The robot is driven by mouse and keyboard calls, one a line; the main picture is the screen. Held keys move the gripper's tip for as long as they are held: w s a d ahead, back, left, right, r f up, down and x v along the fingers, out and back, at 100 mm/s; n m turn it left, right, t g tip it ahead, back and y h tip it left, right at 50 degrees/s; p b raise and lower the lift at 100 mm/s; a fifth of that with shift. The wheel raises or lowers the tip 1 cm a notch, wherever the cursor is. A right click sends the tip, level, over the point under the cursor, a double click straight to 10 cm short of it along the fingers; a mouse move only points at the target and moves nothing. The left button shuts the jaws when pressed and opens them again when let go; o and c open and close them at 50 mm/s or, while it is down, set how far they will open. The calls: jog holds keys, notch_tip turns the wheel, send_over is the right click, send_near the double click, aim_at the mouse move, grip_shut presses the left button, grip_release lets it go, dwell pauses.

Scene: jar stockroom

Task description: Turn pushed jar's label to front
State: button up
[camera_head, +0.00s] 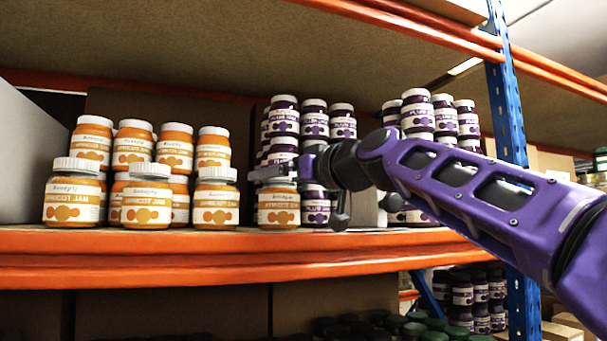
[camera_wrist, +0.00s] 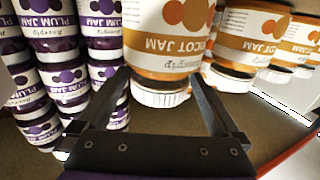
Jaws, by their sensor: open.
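An apricot jam jar (camera_head: 278,210) with orange contents and a white lid stands upright at the shelf's front, right of the other apricot jars. Its label, with orange circles, faces the head camera at least partly. In the wrist view the picture is upside down and the jar (camera_wrist: 165,45) shows part of its label, ending in "COT JAM". My gripper (camera_head: 274,173) is at the jar's lid height. Its open fingers (camera_wrist: 163,85) lie on either side of the white lid. I cannot tell whether they touch it. The fingers partly hide the lid in the head view.
Several apricot jars (camera_head: 146,205) stand in rows to the left. Stacked plum jam jars (camera_head: 315,125) stand close behind and to the right; they also show in the wrist view (camera_wrist: 65,80). An orange shelf edge (camera_head: 150,255) runs in front, and a blue post (camera_head: 507,100) stands right.

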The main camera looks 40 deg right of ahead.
jog(key=s+d+b, duration=0.1)
jog(key=s+d, duration=0.1)
jog(key=s, duration=1.5)
jog(key=shift+b, duration=0.35)
